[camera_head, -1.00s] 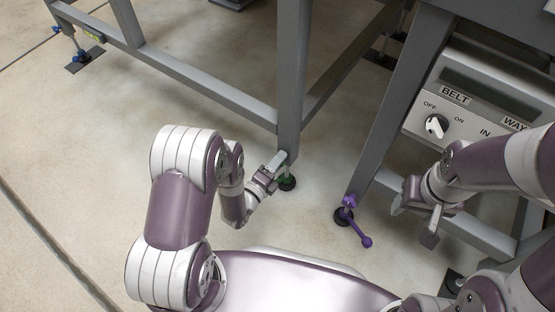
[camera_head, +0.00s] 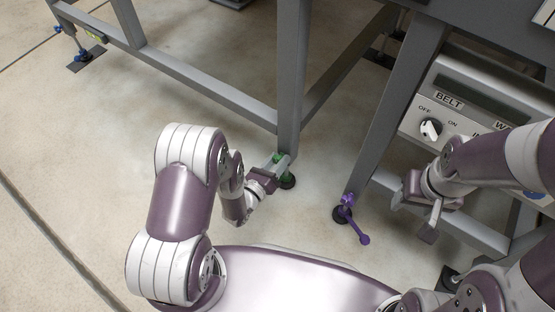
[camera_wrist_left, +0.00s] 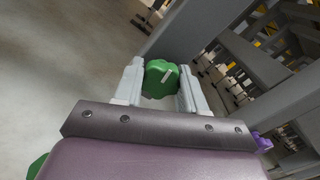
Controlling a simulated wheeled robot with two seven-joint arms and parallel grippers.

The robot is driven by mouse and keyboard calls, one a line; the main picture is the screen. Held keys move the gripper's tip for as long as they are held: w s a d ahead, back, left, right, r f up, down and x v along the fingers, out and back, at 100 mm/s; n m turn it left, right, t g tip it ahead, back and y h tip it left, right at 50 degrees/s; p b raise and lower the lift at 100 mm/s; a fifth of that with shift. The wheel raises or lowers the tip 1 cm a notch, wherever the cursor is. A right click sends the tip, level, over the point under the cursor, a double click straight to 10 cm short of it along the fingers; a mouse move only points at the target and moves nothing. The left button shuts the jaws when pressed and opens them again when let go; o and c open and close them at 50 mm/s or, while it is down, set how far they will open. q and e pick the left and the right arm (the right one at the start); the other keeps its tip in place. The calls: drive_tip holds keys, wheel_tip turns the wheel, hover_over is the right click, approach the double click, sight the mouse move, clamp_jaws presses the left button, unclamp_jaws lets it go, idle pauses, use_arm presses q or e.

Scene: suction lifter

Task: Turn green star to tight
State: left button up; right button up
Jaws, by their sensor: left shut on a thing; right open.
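The green star (camera_wrist_left: 160,72) is a lobed knob with a pale mark on its face, between the two fingers of my left gripper (camera_wrist_left: 158,85) in the left wrist view. The gripper is shut on it. In the head view the green star (camera_head: 279,158) shows in part at the foot of the grey table leg, with my left gripper (camera_head: 276,168) at it and hiding some of it. My right gripper (camera_head: 416,215) is open and empty, right of the purple star, in front of the right-hand frame.
A purple star with a lever (camera_head: 350,214) is on the neighbouring leg's foot. A control panel (camera_head: 440,125) with a BELT knob (camera_head: 431,128) is at the right. Grey frame beams stand close behind my left gripper. A blue-footed leg (camera_head: 82,56) is far left. The left floor is clear.

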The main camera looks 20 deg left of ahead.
use_arm(q)
drive_tip(key=shift+s+d+f+m, duration=0.15)
drive_tip(key=shift+m, duration=0.85)
drive_tip(key=o, duration=1.1)
drive_tip(key=shift+f, duration=0.1)
drive_tip(key=shift+c, duration=0.2)
